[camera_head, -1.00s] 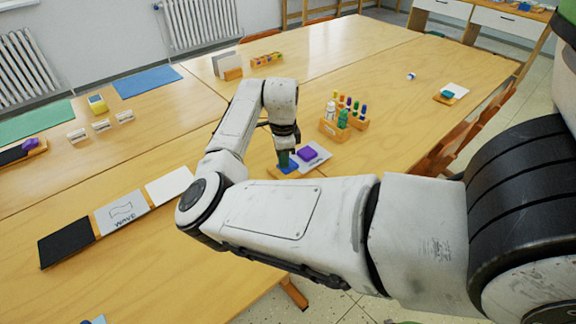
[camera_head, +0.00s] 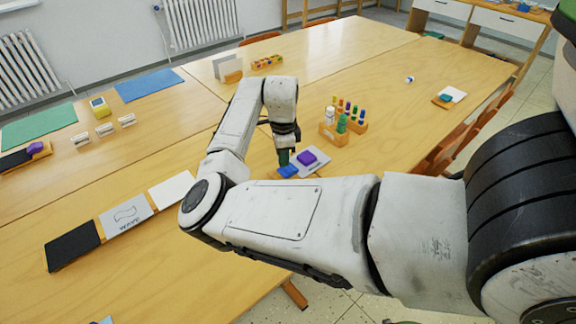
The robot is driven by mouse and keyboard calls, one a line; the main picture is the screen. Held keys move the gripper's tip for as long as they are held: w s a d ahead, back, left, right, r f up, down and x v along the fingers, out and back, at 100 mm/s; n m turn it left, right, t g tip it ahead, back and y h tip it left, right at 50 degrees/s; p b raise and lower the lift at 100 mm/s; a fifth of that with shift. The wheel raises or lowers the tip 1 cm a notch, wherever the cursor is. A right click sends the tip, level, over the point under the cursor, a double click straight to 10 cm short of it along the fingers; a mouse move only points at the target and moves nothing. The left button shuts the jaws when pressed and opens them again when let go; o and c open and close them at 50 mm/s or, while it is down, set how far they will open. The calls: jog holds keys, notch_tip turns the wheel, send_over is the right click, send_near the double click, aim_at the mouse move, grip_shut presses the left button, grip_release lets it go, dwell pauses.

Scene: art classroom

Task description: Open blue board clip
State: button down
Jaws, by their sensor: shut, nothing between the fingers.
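The blue board clip (camera_head: 288,171) lies at the near end of a small wooden board with a grey sheet (camera_head: 320,161), near the table's front edge. A purple clip (camera_head: 306,158) sits on the same board, just right of it. My gripper (camera_head: 284,158) points down at the blue clip from above and behind. Its fingers are shut with nothing visible between them, and the tips are at or very near the clip. I cannot tell whether they touch it. The fingers partly hide the clip's far side, and its opening state is too small to make out.
A wooden rack with bottles and markers (camera_head: 343,122) stands right of the board. A panel with a wave drawing (camera_head: 127,214) lies at the left, between a black and a white panel. Table between is mostly clear.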

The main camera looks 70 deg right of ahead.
aim_at(284, 171)
jog(key=shift+r+p, duration=1.55)
jog(key=shift+r, duration=0.4)
